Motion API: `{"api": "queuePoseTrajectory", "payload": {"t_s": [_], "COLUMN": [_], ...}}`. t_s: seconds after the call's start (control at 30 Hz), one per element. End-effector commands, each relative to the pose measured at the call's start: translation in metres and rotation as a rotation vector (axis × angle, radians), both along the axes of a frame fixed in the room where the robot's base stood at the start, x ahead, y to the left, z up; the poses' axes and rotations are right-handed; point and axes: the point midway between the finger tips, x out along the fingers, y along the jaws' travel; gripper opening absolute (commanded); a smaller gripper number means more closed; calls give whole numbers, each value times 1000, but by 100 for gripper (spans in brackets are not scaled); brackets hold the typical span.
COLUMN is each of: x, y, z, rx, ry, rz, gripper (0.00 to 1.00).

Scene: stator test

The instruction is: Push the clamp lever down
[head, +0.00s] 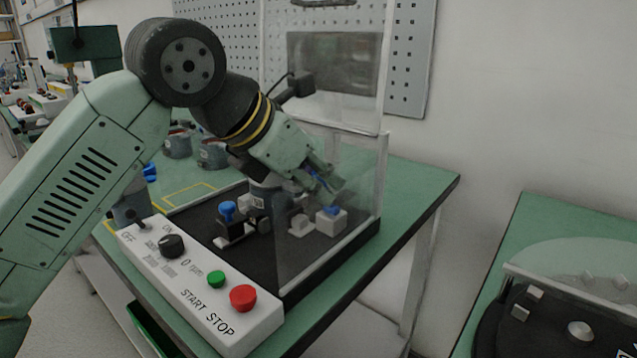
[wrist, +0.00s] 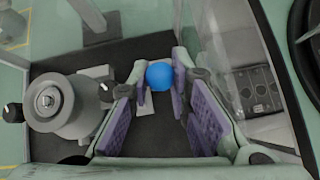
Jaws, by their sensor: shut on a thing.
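The clamp lever shows as a round blue knob (wrist: 159,76) between my fingertips in the wrist view. My gripper (wrist: 158,82) is shut on this knob, with a purple-padded finger on each side. In the head view my gripper (head: 331,197) reaches down inside the clear enclosure, close above a blue knob (head: 333,210) at a white block (head: 331,224). The lever's arm is mostly hidden, so I cannot tell its angle. A grey cylindrical stator (wrist: 50,102) stands to the left of the fingers in the wrist view.
A second blue-knobbed clamp (head: 228,212) stands on the black base at left. Clear panels (head: 345,155) rise close to my gripper. A white control box (head: 200,280) with green and red buttons is in front. Several grey parts stand on the green table behind.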

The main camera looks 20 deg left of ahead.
Motion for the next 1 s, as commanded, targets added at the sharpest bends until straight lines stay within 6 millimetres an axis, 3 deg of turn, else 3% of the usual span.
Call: {"api": "queuePoseTrajectory", "payload": {"t_s": [0.07, 0.1, 0.17, 0.57, 1.0], "x": [0, 0, 0, -5, -58], "y": [0, 0, 0, 3, 32], "z": [1, 1, 1, 6, 67], "rx": [-1, -1, -1, 0, -2], "ry": [-1, -1, -1, 0, -2], "rz": [0, 0, 0, 1, 3], "gripper": [0, 20, 24, 24, 24]}}
